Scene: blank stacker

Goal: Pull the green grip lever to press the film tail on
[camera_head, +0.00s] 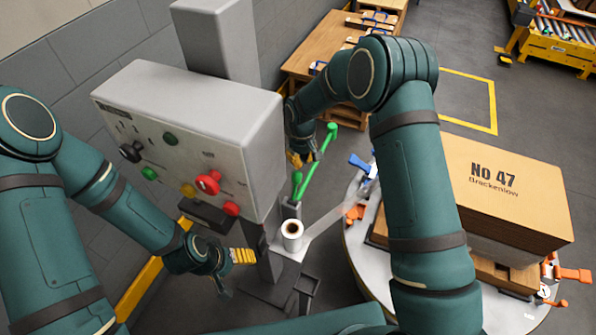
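The green grip lever (315,160) is a slanted green rod with a round knob at its upper end, right of the grey control box. The clear film tail (335,213) runs from the white film roll (292,230) toward the brown carton (505,190) on the turntable. My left gripper (232,271) hangs below the control box, open and empty.
The control box (190,130) with red, green, black and yellow knobs stands left of the lever. The round turntable (365,258) carries a blue lever (359,162) and orange handles (574,274). A wooden table (310,52) and a roller conveyor (560,45) stand behind.

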